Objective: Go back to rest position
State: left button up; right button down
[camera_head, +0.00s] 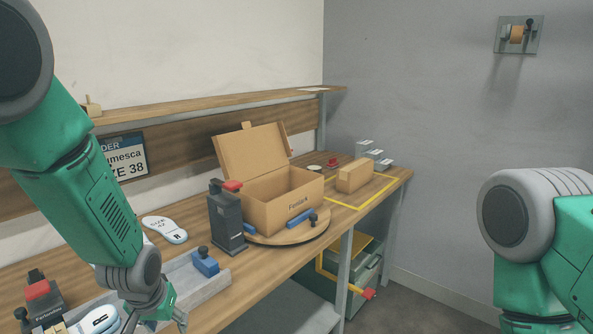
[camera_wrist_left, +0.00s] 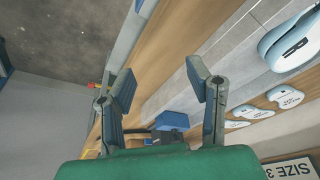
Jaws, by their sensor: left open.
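My left gripper (camera_head: 155,318) hangs low at the bottom left of the head view, over the front part of the workbench. In the left wrist view its two fingers (camera_wrist_left: 160,82) are spread apart with nothing between them. My right arm shows at the right edge of the head view, away from the bench, and its gripper is out of the picture. An open cardboard box (camera_head: 284,207) stands on the round wooden turntable (camera_head: 290,235). White insoles lie on the bench, one of them left of the box (camera_head: 165,230).
A grey tray (camera_head: 205,283) with a blue-handled block (camera_head: 205,262) lies beside my left gripper. A dark red-topped device (camera_head: 227,220) stands left of the box. A closed carton (camera_head: 354,175) sits near a yellow outline at the far right. The floor on the right is clear.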

pick_arm(q)
jog(key=s+a+f+g, duration=0.1)
jog(key=s+f, duration=0.4)
jog(key=s, duration=0.6)
jog(key=s+a+f+m+g, duration=0.1)
jog(key=s+f, duration=0.4)
jog(key=s, duration=0.5)
jog(key=s+f+g, duration=0.1)
jog(key=s+f, duration=0.5)
jog(key=s, duration=0.5)
notch_tip(320, 180, down, 9)
jog(key=b, duration=0.9)
jog(key=shift+w+r+h, duration=0.15)
jog(key=shift+w+h, duration=0.05)
jog(key=shift+h, duration=0.1)
jog(key=shift+w+a, duration=0.1)
